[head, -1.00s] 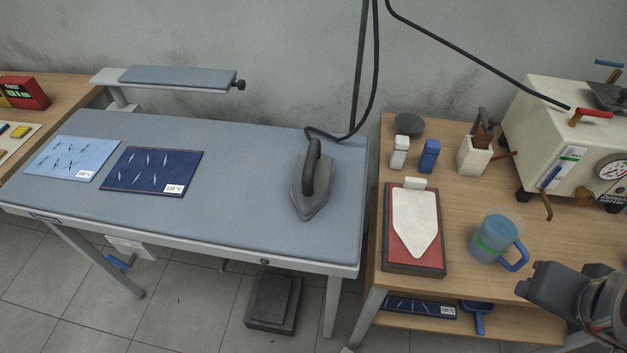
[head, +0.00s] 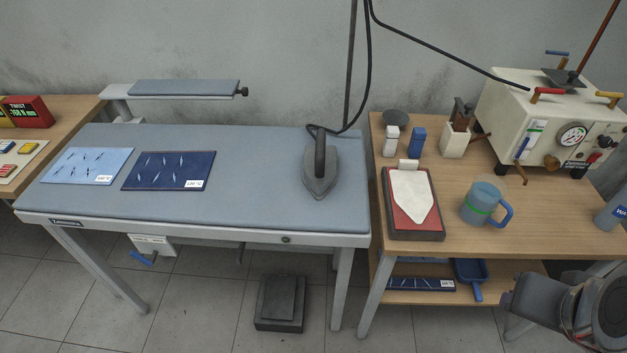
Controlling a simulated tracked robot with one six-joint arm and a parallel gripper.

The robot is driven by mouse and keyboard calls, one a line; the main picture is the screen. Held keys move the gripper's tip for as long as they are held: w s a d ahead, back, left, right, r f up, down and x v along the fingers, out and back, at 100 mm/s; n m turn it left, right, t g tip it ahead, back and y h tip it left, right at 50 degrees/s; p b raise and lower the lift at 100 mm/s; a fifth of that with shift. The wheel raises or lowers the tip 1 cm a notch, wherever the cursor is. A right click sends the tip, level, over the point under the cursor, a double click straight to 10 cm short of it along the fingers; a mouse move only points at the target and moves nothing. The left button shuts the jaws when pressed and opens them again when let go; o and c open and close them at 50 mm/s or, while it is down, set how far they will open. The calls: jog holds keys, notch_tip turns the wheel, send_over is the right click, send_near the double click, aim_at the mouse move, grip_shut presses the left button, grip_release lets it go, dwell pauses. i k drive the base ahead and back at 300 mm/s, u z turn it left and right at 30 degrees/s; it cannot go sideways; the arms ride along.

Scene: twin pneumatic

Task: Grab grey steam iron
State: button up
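The grey steam iron (head: 320,173) rests on the right end of the grey padded ironing table (head: 255,211). Its dark handle is on top, its tip points toward the front, and a black hose rises from its back. My gripper (head: 516,302) is at the bottom right, low and in front of the wooden table, well apart from the iron. Its fingers are partly cut off and seen from behind, so their opening is unclear.
The wooden table (head: 540,215) at right holds a red pad with a white iron-shaped plate (head: 412,199), a blue jug (head: 481,204) and a cream steam boiler (head: 520,110). Two blue cloths (head: 169,170) lie on the ironing table. A dark pedal (head: 280,303) stands on the floor.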

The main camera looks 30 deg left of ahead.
aim_at(319, 174)
jog(key=u, duration=0.05)
jog(key=k, duration=1.2)
jog(key=u, duration=1.8)
jog(key=i, duration=1.65)
jog(key=u, duration=0.05)
